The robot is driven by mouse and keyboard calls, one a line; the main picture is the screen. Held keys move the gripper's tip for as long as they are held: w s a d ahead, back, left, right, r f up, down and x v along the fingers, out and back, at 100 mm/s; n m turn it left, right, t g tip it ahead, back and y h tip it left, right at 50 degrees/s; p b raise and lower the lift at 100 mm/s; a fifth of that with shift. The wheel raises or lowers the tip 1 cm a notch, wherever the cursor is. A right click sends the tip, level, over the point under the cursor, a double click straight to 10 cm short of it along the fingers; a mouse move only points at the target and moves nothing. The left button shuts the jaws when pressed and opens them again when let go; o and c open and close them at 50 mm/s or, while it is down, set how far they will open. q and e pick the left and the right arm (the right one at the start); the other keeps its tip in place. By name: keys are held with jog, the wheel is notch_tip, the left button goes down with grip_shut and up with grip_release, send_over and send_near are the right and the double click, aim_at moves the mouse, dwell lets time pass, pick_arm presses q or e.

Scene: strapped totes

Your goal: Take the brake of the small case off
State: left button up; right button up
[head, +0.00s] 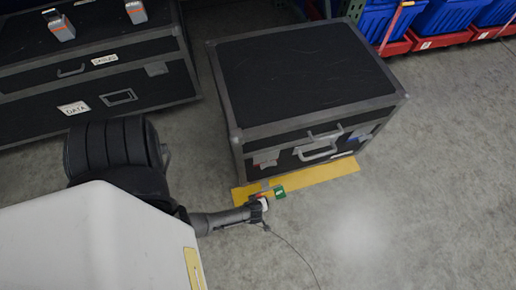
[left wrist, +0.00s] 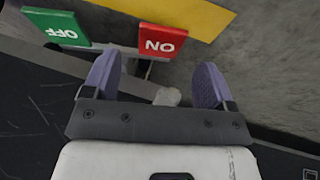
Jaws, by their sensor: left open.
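The small case (head: 305,75) is black with grey edges and stands on the floor in the middle of the head view. At its near lower edge is a green tag (head: 279,192), which reads OFF in the left wrist view (left wrist: 56,28). Beside it there is a red tag (left wrist: 162,41) reading ON. My left gripper (head: 262,203) is low by these tags, at the case's near left corner. In the left wrist view its two purple fingers (left wrist: 157,68) are apart, with a small pale grey piece (left wrist: 167,97) visible between them; whether they touch it I cannot tell.
A yellow strip (head: 325,174) runs along the small case's near base. A larger black case (head: 120,80) stands at the left with small boxes (head: 60,27) on top. Blue bins (head: 440,17) in red trays stand at the back right. The floor at the right is clear.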

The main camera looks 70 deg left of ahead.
pick_arm(q)
jog(key=shift+b+x, duration=1.1)
jog(key=shift+x, duration=0.7)
pick_arm(e)
jog(key=shift+s+a+f, duration=0.1)
jog(key=shift+a+f, duration=0.1)
jog(key=shift+f, duration=0.6)
jog(key=shift+a+f, duration=0.15)
jog(key=shift+f, duration=0.6)
pick_arm(q)
jog(key=shift+c, duration=0.4)
